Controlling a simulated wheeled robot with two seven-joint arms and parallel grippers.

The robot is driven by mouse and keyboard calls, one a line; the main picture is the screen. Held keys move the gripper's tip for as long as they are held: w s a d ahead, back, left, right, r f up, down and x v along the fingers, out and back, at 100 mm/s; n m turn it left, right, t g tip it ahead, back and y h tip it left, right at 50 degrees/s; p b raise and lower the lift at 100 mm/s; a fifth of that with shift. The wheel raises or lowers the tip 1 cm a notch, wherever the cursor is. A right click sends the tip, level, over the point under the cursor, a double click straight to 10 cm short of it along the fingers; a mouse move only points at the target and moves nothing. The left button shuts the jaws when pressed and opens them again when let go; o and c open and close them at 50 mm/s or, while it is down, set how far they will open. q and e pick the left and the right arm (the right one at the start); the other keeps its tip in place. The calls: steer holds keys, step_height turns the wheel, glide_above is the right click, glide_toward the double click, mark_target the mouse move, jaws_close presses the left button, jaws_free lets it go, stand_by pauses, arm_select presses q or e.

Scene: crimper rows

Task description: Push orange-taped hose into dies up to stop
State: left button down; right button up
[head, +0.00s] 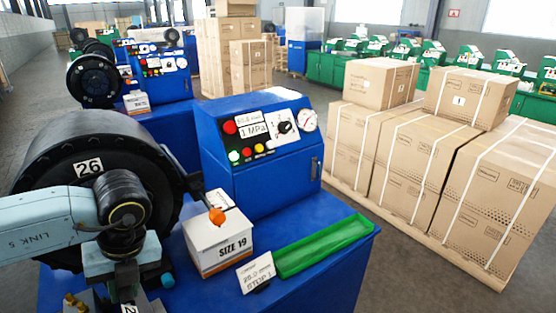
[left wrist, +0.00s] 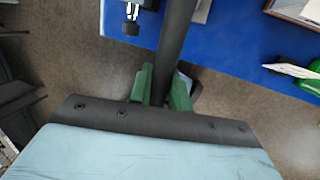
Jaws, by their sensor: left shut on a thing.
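My left gripper (head: 128,282) is low at the left of the head view, in front of the large black round crimper head (head: 75,150) marked 26. In the left wrist view its green fingers (left wrist: 163,88) are shut on a black hose (left wrist: 176,35), which runs up out of the top of that view. No orange tape shows on the visible part of the hose. The dies and the hose end are hidden in the head view behind my arm and wrist. My right gripper is not in view.
The blue control cabinet (head: 255,185) stands behind the SIZE 19 box (head: 218,245). Strapped cartons (head: 410,165) stand at right. Bare floor lies between bench and cartons.

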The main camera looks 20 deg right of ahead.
arm_select(q)
steer(key=shift+w+a+f+b, duration=0.15)
steer(key=shift+w+b, duration=0.1)
steer(key=shift+w, duration=0.2)
steer(key=shift+w+a+r+b, duration=0.1)
steer(key=shift+w+b, duration=0.1)
steer(key=shift+w, duration=0.25)
steer(key=shift+w+r+g+p, duration=0.1)
steer(key=shift+r+g+p, duration=0.3)
steer(key=shift+r, duration=0.35)
jaws_free()
stand_by(0.7)
